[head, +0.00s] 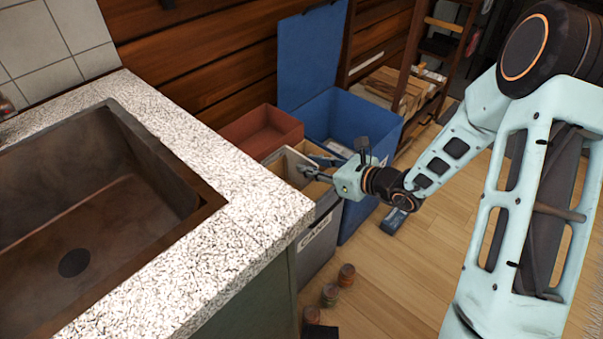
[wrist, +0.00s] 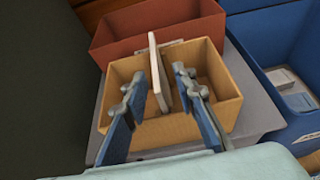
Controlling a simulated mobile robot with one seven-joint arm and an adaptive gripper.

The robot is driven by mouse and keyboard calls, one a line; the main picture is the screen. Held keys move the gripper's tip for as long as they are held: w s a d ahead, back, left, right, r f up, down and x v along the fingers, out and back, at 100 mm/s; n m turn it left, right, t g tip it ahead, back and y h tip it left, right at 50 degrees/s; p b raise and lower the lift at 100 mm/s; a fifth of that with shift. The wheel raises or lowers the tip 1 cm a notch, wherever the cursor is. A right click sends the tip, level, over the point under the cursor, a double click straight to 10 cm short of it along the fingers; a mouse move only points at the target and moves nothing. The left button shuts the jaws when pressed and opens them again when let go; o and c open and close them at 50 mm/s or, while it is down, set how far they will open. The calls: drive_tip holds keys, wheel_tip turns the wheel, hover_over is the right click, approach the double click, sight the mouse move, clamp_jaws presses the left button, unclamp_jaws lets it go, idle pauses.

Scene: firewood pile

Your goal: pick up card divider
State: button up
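The card divider (wrist: 158,68) is a thin pale panel standing upright, slightly tilted, in a tan open box (wrist: 218,107). It shows in the wrist view between the two blue-padded fingers of my gripper (wrist: 157,80), with a gap visible on each side. My gripper is open and its fingers reach over the near side of the box. In the head view my gripper (head: 313,168) is over the box, beyond the counter edge, and I cannot make out the divider clearly there.
A red-brown bin (head: 266,130) stands behind the box. A blue bin (head: 362,118) with a raised lid (head: 312,55) is to the right. A grey bin labelled CANS (head: 318,243) is below. The stone counter (head: 262,208) is close on the left. Cans (head: 346,274) stand on the floor.

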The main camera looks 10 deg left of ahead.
sight(293, 158)
drive_tip(key=b+x, duration=0.1)
drive_tip(key=x, duration=0.3)
drive_tip(key=shift+s+f, duration=0.1)
drive_tip(key=shift+c, duration=0.5)
clamp_jaws()
